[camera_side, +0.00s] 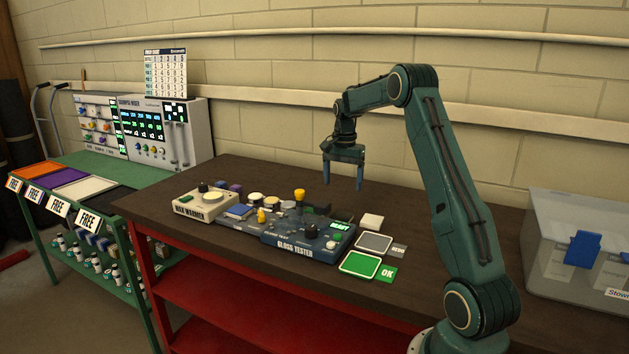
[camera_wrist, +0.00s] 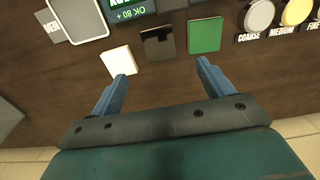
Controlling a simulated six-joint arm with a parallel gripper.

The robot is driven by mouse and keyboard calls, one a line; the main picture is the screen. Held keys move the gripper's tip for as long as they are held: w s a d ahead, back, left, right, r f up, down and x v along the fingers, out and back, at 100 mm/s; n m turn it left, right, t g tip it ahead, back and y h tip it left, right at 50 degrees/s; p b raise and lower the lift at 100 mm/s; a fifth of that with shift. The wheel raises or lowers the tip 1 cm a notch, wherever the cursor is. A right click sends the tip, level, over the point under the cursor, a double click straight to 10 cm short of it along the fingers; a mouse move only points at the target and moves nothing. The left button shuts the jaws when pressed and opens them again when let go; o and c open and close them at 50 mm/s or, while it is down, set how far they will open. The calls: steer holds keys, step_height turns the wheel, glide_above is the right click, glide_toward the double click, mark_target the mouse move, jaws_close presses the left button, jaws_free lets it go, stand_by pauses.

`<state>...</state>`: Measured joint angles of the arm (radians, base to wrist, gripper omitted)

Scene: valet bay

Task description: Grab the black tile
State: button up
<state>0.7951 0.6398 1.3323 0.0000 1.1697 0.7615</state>
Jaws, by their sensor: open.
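The black tile (camera_wrist: 158,43) is a small glossy dark square lying flat on the dark brown bench, seen in the wrist view. It lies between a white tile (camera_wrist: 118,61) on its left and a green tile (camera_wrist: 205,36) on its right. My gripper (camera_wrist: 161,72) is open and empty, its two blue fingers spread below the black tile in that view, not around it. In the side view my gripper (camera_side: 343,184) hangs above the bench behind the gloss tester, fingers down. The black tile is hard to make out there against the dark bench.
The white tile (camera_side: 372,221) and grey and green pads lie to the right. A clear bin (camera_side: 560,230) stands at far right. Bench behind the tiles is clear.

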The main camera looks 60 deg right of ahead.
glide_above(342, 215)
steer(key=shift+f, duration=2.8)
steer(key=shift+a+f, duration=0.15)
steer(key=shift+f, duration=2.45)
steer(key=c, duration=1.1)
